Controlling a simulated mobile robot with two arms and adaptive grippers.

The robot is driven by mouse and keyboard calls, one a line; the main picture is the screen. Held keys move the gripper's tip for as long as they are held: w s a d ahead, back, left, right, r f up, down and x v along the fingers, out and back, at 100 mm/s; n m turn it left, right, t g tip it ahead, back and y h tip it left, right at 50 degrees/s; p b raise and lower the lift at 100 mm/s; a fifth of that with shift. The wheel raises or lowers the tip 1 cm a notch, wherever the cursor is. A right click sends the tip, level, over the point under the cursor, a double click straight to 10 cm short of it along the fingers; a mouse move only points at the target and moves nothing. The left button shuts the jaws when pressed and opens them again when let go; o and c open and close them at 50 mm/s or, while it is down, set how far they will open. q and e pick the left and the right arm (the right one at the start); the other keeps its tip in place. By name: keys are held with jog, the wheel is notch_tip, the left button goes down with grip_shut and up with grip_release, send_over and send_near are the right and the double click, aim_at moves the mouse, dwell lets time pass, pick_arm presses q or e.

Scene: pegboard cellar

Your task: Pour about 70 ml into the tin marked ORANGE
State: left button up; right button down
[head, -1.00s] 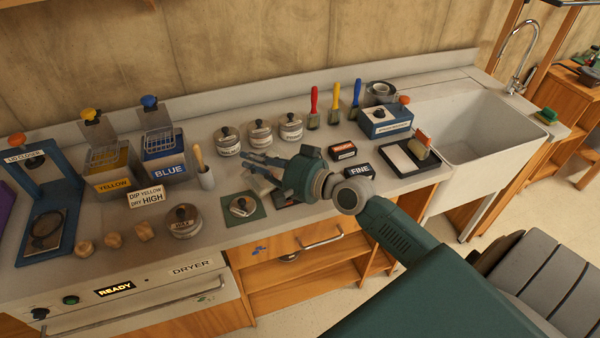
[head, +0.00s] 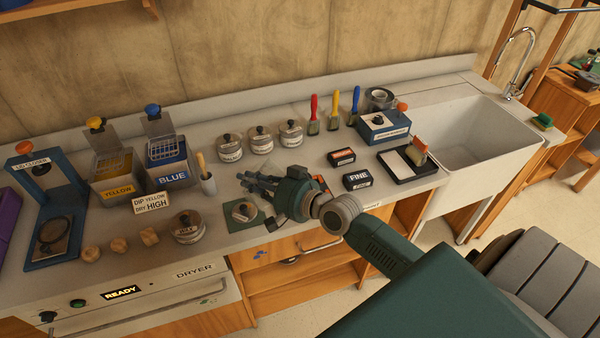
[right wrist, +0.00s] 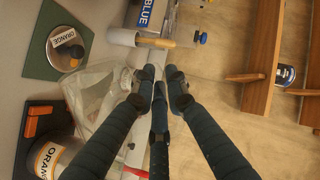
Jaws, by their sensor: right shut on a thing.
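My right gripper (head: 258,183) is low over the front of the counter, beside the green mat (head: 243,213). In the right wrist view my right gripper (right wrist: 160,80) has its fingers close together, shut on a clear vessel (right wrist: 95,88) that reaches left of them. How full it is I cannot tell. The tin marked ORANGE (right wrist: 45,157) stands at the lower left of that view, partly cut off; my gripper hides most of it in the head view. A round metal lid labelled ORANGE (right wrist: 66,48) lies on the green mat. My left gripper is not in view.
A lidded tin (head: 187,226) stands left of the mat. Several lidded tins line the back. Two dark boxes, one marked FINE (head: 356,180), sit right of my gripper.

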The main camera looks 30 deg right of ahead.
aim_at(247, 193)
jog(key=shift+a+f+p, duration=0.15)
jog(key=shift+a+p, duration=0.05)
jog(key=shift+p, duration=0.1)
jog(key=shift+a+f+n+p, duration=0.15)
jog(key=shift+f+n+p, duration=0.2)
jog(key=shift+n, duration=0.05)
jog(key=shift+a+f+n+h+p, duration=0.2)
jog(key=shift+f+n+h+p, duration=0.25)
jog(key=shift+f, duration=0.3)
jog(key=shift+a+f+g, duration=0.1)
jog(key=shift+f+g, duration=0.2)
